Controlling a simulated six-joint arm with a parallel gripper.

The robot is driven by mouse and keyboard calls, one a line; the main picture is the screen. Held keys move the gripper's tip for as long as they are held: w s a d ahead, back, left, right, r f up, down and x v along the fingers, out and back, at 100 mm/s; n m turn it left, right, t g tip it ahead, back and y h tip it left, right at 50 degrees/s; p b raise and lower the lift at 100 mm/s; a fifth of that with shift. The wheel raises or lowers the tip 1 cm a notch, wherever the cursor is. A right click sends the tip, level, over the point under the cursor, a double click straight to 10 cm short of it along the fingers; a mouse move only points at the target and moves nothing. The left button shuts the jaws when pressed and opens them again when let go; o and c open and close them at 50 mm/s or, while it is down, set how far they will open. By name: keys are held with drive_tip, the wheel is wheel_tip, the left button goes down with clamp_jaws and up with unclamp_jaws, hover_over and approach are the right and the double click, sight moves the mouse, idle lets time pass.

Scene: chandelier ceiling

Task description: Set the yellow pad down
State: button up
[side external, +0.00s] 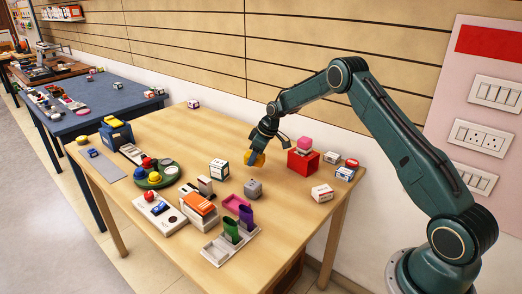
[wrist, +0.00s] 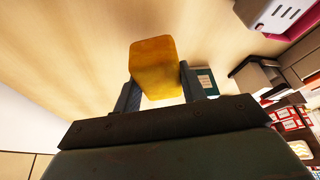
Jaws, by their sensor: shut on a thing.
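The yellow pad (wrist: 153,68) is a yellow-orange block held between the two fingers of my gripper (wrist: 158,88) in the wrist view. In the side external view, my gripper (side external: 258,152) hangs over the middle-back of the wooden table (side external: 180,125), and the yellow pad (side external: 255,159) shows at its fingertips. My gripper is shut on the pad. The pad appears to be above the tabletop, though the exact gap is hard to tell.
A grey cube (side external: 253,188) and a white box (side external: 219,169) stand near my gripper. A red box (side external: 303,161) with a pink piece on top is to its right. A green tray (side external: 157,176) with balls is farther left. Bare wood lies at the table's back left.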

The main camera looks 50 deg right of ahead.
sight(255, 165)
drive_tip(key=shift+f, duration=2.05)
drive_tip(key=shift+f, duration=0.15)
drive_tip(key=o, duration=0.9)
drive_tip(key=shift+o, duration=0.2)
drive_tip(key=v, duration=1.2)
drive_tip(key=shift+s+r, duration=0.1)
drive_tip(key=shift+r, duration=0.15)
